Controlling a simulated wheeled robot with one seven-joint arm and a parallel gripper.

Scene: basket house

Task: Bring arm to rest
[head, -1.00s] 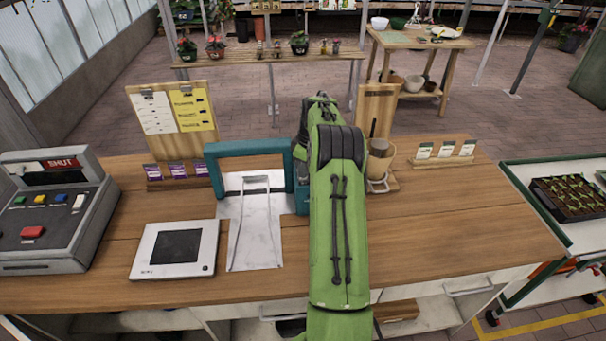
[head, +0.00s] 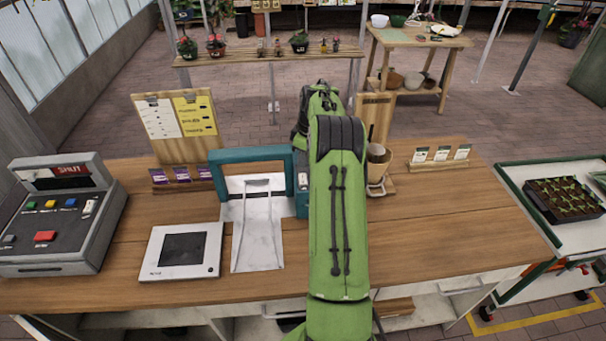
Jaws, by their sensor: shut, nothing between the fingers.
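My green arm (head: 337,220) reaches forward from the bottom edge over the wooden counter, to the right of the teal frame. It bends at a dark ribbed joint, and a further green link (head: 318,100) shows beyond the bend. My gripper is not in view; the arm's own links hide whatever lies behind and below them. The counter (head: 440,235) runs across the view under the arm.
A teal frame (head: 258,153) over a metal plate stands just left of the arm. A cup stand (head: 377,165) is close on its right. A scale (head: 183,251) and a register (head: 60,215) stand left. The counter's right front is clear.

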